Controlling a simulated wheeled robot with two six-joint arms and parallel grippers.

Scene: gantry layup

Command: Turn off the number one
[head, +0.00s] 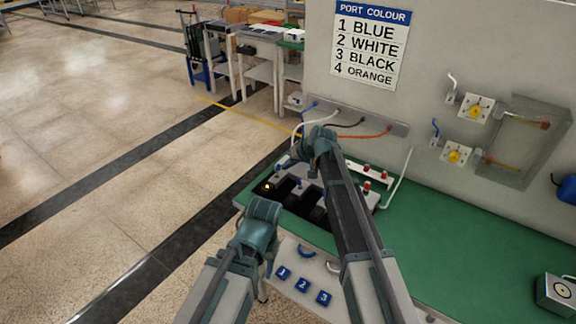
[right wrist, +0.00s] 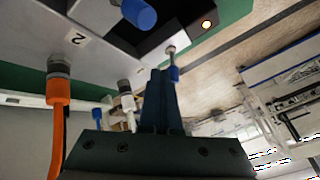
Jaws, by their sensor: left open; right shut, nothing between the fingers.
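A grey unit with black bays (head: 283,194) sits on the green bench. An amber lamp (head: 267,187) glows at its left end; it also shows lit in the right wrist view (right wrist: 206,24). Orange (right wrist: 58,90), white (right wrist: 126,97) and blue (right wrist: 174,73) connectors show nearby. My left gripper (head: 264,205) is open, in front of the unit. My right arm hides part of the unit.
A sign (head: 370,45) lists 1 blue, 2 white, 3 black, 4 orange. Blue tags (head: 302,284) numbered 1, 2 and 3 lie on the pale front panel. Red knobs (head: 367,170) stand behind my right arm. The green bench (head: 460,225) is mostly clear to the right.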

